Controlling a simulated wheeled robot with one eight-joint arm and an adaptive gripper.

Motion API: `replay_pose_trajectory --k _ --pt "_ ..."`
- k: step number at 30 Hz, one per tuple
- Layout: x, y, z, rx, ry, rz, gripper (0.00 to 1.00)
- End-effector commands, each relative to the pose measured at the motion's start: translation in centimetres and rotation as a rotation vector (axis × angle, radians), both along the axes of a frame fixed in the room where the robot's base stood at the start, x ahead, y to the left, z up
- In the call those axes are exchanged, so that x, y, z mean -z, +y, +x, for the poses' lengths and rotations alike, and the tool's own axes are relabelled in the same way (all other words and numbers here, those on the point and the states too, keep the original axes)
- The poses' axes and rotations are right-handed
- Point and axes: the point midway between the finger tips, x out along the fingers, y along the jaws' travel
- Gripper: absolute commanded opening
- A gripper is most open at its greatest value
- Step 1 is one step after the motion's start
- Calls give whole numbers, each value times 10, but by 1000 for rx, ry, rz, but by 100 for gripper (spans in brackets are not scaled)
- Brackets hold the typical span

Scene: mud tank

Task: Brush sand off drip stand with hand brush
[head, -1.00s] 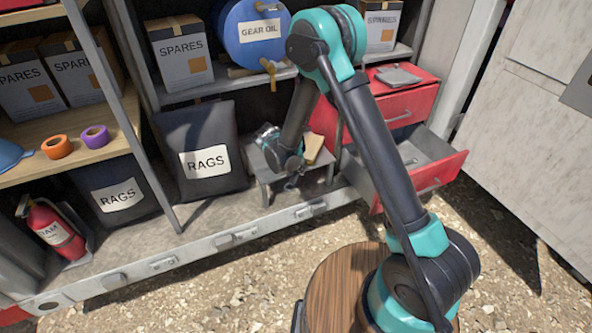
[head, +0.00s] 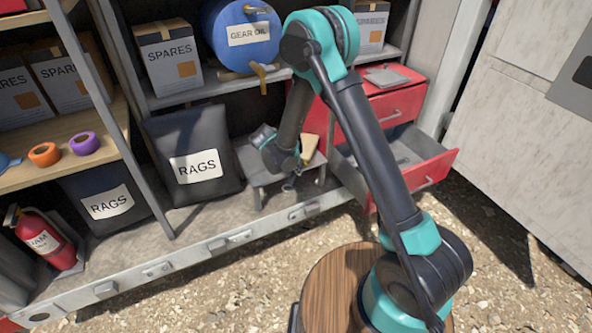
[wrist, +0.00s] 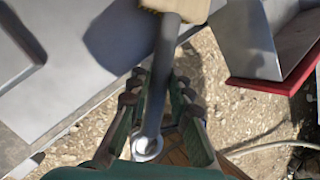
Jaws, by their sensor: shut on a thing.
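The drip stand (head: 252,160) is a low grey stand on the lower shelf, below the gear oil drum. The hand brush (head: 309,147) has a tan block and a grey handle. It also shows in the wrist view (wrist: 168,48), with its block at the top edge and a ring at the handle's near end. My gripper (head: 290,178) is shut on the handle, beside the front right of the stand; its fingers flank the handle in the wrist view (wrist: 155,95). A flat grey surface (wrist: 60,60) fills the wrist view's left side. The bristles are hidden, and I cannot make out sand on the stand.
A blue gear oil drum (head: 240,35) with a tap sits above the stand. A black rags bag (head: 195,135) stands to its left. An open red drawer (head: 425,170) is close on the right. Gravel ground (head: 215,290) lies in front.

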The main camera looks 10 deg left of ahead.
Motion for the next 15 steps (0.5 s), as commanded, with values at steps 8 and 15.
replay_pose_trajectory --k 8,15 --pt "0 17 -11 -3 0 1 0" --pt "0 18 -12 -1 0 1 0"
